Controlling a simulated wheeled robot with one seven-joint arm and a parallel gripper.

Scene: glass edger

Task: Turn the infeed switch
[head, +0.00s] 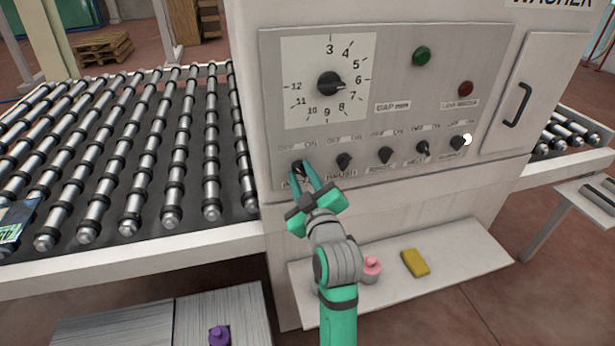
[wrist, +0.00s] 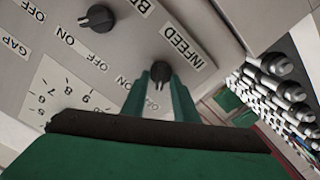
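The infeed switch (head: 299,168) is a small dark rotary knob at the lower left of the washer's control panel. It also shows in the wrist view (wrist: 161,73), beside its INFEED label (wrist: 183,48). My gripper (head: 303,169) is at the panel with its two green fingers apart, one on each side of the knob. In the wrist view the fingertips (wrist: 161,80) flank the knob closely; I cannot tell whether they touch it. The knob's OFF and ON marks are partly hidden by the fingers in the wrist view.
A brush knob (head: 344,161) and several similar knobs run rightward along the panel. Above are a numbered dial (head: 330,84), a green button (head: 421,56) and a red button (head: 465,88). A roller conveyor (head: 130,150) lies left. A shelf (head: 455,255) juts out below with a yellow block (head: 415,263).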

